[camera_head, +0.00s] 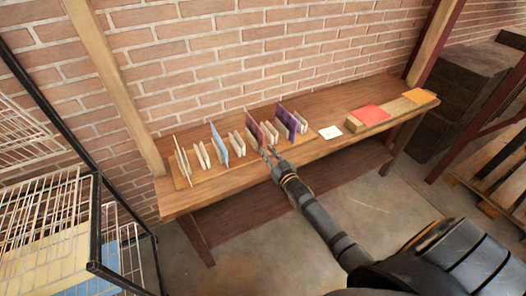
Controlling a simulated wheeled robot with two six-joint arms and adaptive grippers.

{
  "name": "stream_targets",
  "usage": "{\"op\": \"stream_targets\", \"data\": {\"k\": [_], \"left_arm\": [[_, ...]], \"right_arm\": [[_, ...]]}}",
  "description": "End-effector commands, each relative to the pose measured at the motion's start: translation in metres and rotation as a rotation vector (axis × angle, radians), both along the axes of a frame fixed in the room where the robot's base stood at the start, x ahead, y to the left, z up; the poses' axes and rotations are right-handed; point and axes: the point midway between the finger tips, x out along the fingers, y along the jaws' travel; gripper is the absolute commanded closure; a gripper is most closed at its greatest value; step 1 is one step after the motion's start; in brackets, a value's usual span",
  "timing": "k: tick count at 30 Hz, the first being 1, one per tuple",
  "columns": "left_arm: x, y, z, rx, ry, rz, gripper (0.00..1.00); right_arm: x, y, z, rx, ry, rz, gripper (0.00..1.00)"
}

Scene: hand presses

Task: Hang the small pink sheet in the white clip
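A small pink-purple sheet (254,127) stands upright among the clips on the bench, tilted a little. Pale whitish clips (270,132) stand just to its right. My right gripper (268,152) is at the front edge of the clip row, close to the lower end of this sheet. Its two fingertips look slightly apart, with nothing clearly between them. I cannot tell whether they touch the sheet. How the sheet sits in its clip is too small to see. My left gripper is not in view.
The clip row on the wooden bench (180,203) also holds a cream sheet (182,160), a blue sheet (219,145) and a purple sheet (287,121). A white card (330,132), a red sheet (370,115) and an orange sheet (418,96) lie to the right. A wire rack (45,225) stands at left.

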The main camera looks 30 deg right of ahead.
Motion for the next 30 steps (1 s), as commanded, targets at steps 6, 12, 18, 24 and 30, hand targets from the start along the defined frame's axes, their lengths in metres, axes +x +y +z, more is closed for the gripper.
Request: {"op": "stream_targets", "data": {"k": [6, 12, 18, 24, 30], "left_arm": [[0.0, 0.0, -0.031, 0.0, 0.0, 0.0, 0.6], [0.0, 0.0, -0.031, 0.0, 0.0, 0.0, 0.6], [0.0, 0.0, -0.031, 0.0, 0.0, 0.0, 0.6], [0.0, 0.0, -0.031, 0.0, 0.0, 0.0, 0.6], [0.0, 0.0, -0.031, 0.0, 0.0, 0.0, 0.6]], "right_arm": [[0.03, 0.0, -0.003, -0.003, -0.002, -0.001, 0.82], [0.04, 0.0, 0.0, -0.001, 0.001, -0.001, 0.82], [0.041, 0.0, 0.0, -0.001, 0.001, -0.001, 0.82], [0.041, 0.0, 0.0, -0.001, 0.001, -0.001, 0.92], [0.041, 0.0, 0.0, -0.001, 0.001, -0.001, 1.0]]}}
